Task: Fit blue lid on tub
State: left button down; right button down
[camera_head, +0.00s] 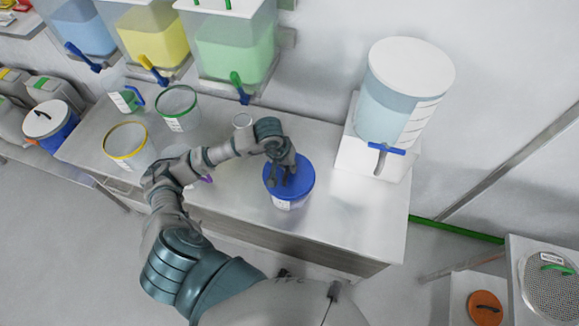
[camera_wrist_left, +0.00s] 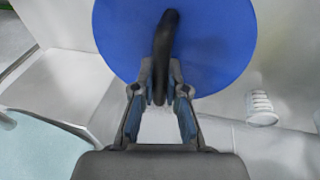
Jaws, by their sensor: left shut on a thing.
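The blue lid (camera_head: 301,186) is a round disc in the head view, over a white tub (camera_head: 288,203) whose labelled side shows just below it. I cannot tell whether the lid is fully seated on the rim. My left gripper (camera_head: 285,181) comes down onto the lid from above. In the left wrist view the blue lid (camera_wrist_left: 215,45) has a dark arched handle (camera_wrist_left: 165,45), and my left gripper (camera_wrist_left: 160,100) is shut on that handle. The lid hides the tub's opening. My right gripper is not in view.
A yellow-rimmed tub (camera_head: 125,141) and a green-rimmed tub (camera_head: 176,106) stand on the left of the bench (camera_head: 350,215). A large dispenser (camera_head: 395,105) stands at the back right. The bench's front right is clear.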

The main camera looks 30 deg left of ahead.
aim_at(281, 171)
pick_arm(q)
jog(key=shift+w+a, duration=0.15)
jog(key=shift+w, duration=0.45)
jog(key=shift+w+f, duration=0.15)
jog(key=shift+f, duration=0.1)
notch_tip(281, 171, down, 3)
jog(key=shift+p, duration=0.55)
jog(key=shift+f, duration=0.2)
jog(key=c, duration=1.2)
grip_release()
jog(key=shift+a+r, duration=0.1)
jog(key=shift+r, duration=0.25)
jog(key=b+v, duration=0.1)
jog(key=v, duration=1)
jog(key=shift+r+b, duration=0.25)
jog(key=shift+b, duration=0.1)
